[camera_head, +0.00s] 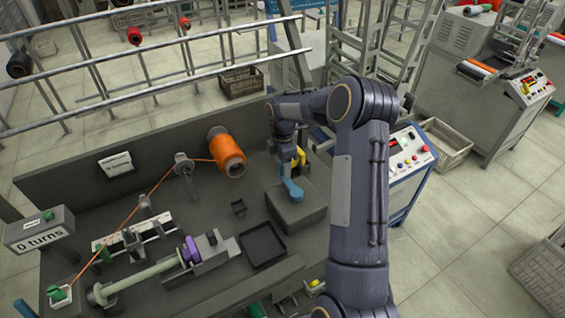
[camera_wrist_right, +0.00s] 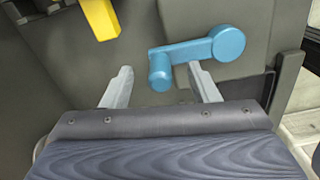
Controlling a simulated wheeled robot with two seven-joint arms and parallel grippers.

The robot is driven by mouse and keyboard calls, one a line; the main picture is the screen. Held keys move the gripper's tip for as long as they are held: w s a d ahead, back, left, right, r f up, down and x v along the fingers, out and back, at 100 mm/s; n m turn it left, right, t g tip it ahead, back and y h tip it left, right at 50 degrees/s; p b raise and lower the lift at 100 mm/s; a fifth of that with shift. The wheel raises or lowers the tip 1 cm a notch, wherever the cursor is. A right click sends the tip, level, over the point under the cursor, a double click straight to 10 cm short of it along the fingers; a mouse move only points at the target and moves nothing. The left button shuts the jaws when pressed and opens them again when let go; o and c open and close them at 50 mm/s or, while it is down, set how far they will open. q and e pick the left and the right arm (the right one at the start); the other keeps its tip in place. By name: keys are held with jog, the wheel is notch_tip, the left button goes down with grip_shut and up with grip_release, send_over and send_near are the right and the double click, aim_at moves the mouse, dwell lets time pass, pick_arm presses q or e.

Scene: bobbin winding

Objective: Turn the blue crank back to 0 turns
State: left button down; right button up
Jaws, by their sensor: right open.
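The blue crank (camera_head: 292,189) sits on the side of a grey box (camera_head: 297,208) at the right of the bench. In the right wrist view the crank (camera_wrist_right: 195,50) shows a round hub at the upper right, an arm running left and a knob at the lower left. My right gripper (camera_wrist_right: 163,82) is open, with the crank's knob between its two fingers and no clear contact. In the head view my right arm reaches down to the crank and its fingers are mostly hidden. The counter sign (camera_head: 40,237) reads "0 turns". My left gripper is not in view.
A yellow part (camera_head: 299,156) is above the crank and also shows in the right wrist view (camera_wrist_right: 100,18). An orange spool (camera_head: 227,152), a black tray (camera_head: 262,245) and a winding spindle with a purple part (camera_head: 190,249) stand left of the box.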

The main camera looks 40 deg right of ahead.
jog(key=shift+r, duration=0.1)
notch_tip(320, 180, up, 8)
jog(key=p, duration=0.5)
jog(key=shift+p, duration=0.3)
jog(key=s+a+r+m+t+y+b, duration=0.1)
jog(key=s+a+r+m+t+b, duration=0.15)
jog(key=s+a+r+m, duration=0.9)
jog(key=s+a+m+t+y, duration=0.1)
jog(key=s+a, duration=0.3)
jog(key=s, duration=0.5)
jog(key=s+a+f+m+t+y, duration=0.1)
jog(key=s+a+m, duration=0.3)
jog(key=s, duration=0.5)
jog(key=shift+a+f+t+y+b, duration=0.2)
jog(key=shift+t+y+b, duration=0.2)
jog(key=shift+t, duration=0.15)
